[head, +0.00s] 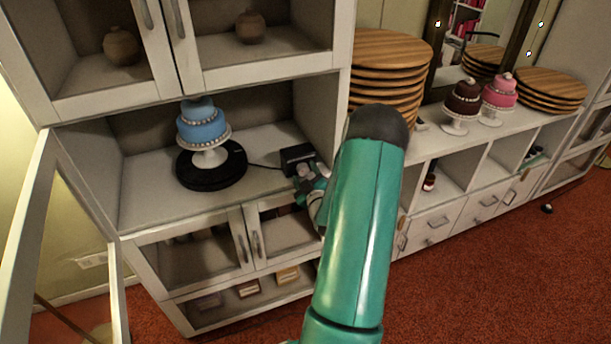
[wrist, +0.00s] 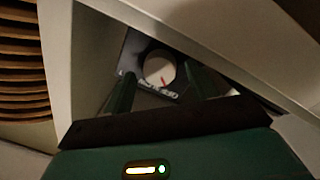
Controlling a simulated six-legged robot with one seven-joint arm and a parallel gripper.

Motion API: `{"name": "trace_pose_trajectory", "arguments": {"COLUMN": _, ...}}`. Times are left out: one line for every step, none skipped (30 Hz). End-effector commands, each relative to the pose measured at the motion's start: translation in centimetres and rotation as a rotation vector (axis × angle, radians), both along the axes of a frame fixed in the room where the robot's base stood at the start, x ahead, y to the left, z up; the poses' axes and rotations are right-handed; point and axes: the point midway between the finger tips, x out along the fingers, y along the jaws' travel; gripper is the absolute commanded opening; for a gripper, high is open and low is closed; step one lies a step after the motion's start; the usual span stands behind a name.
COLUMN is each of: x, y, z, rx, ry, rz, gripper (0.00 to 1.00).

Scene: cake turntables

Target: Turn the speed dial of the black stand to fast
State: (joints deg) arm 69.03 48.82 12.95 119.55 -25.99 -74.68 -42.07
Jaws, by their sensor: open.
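The black stand (head: 228,181) is a round turntable in the cabinet's open middle bay, with a blue tiered cake (head: 201,124) on a white pedestal above it. A cord runs right from it to a small black control box (head: 297,156). In the wrist view, the box's pale round speed dial (wrist: 159,68) has a red mark at its lower edge, slightly right of centre. White lettering on the box is too blurred to read. My gripper (wrist: 160,72) is open, with its fingertips on either side of the dial; contact cannot be told. In the head view my gripper (head: 308,180) is just before the box, partly hidden by my arm.
The cabinet's side wall and shelf edges closely bound the bay. An open glass door (head: 27,215) stands at left. Stacked wooden boards (head: 392,50) and brown (head: 464,98) and pink (head: 499,91) cakes stand on the right counter.

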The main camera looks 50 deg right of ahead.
Motion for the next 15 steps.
{"name": "trace_pose_trajectory", "arguments": {"x": -0.02, "y": 0.01, "z": -0.01, "rx": 0.000, "ry": 0.000, "rz": 0.000, "gripper": 0.58}}
{"name": "trace_pose_trajectory", "arguments": {"x": -0.02, "y": 0.01, "z": 0.00, "rx": 0.000, "ry": 0.000, "rz": 0.000, "gripper": 0.54}}
{"name": "trace_pose_trajectory", "arguments": {"x": -0.02, "y": 0.01, "z": -0.01, "rx": 0.000, "ry": 0.000, "rz": 0.000, "gripper": 0.46}}
{"name": "trace_pose_trajectory", "arguments": {"x": -0.02, "y": 0.02, "z": 0.00, "rx": 0.000, "ry": 0.000, "rz": 0.000, "gripper": 0.40}}
{"name": "trace_pose_trajectory", "arguments": {"x": -0.02, "y": 0.02, "z": 0.00, "rx": 0.000, "ry": 0.000, "rz": 0.000, "gripper": 0.34}}
{"name": "trace_pose_trajectory", "arguments": {"x": -0.03, "y": 0.01, "z": 0.01, "rx": 0.000, "ry": 0.000, "rz": 0.000, "gripper": 0.26}}
{"name": "trace_pose_trajectory", "arguments": {"x": -0.03, "y": 0.01, "z": 0.01, "rx": 0.000, "ry": 0.000, "rz": 0.000, "gripper": 0.20}}
{"name": "trace_pose_trajectory", "arguments": {"x": -0.04, "y": 0.01, "z": 0.01, "rx": 0.000, "ry": 0.000, "rz": 0.000, "gripper": 0.15}}
{"name": "trace_pose_trajectory", "arguments": {"x": -0.04, "y": 0.01, "z": 0.01, "rx": 0.000, "ry": 0.000, "rz": 0.000, "gripper": 0.13}}
{"name": "trace_pose_trajectory", "arguments": {"x": -0.04, "y": 0.01, "z": 0.01, "rx": 0.000, "ry": 0.000, "rz": 0.000, "gripper": 0.13}}
{"name": "trace_pose_trajectory", "arguments": {"x": -0.05, "y": 0.01, "z": 0.00, "rx": 0.000, "ry": 0.000, "rz": 0.000, "gripper": 0.13}}
{"name": "trace_pose_trajectory", "arguments": {"x": -0.05, "y": 0.00, "z": 0.02, "rx": 0.002, "ry": -0.001, "rz": 0.000, "gripper": 0.13}}
{"name": "trace_pose_trajectory", "arguments": {"x": -0.05, "y": 0.00, "z": 0.02, "rx": 0.002, "ry": -0.002, "rz": 0.000, "gripper": 0.13}}
{"name": "trace_pose_trajectory", "arguments": {"x": -0.05, "y": 0.00, "z": 0.02, "rx": 0.005, "ry": -0.003, "rz": 0.000, "gripper": 0.13}}
{"name": "trace_pose_trajectory", "arguments": {"x": -0.04, "y": 0.01, "z": 0.03, "rx": 0.009, "ry": -0.006, "rz": 0.000, "gripper": 0.13}}
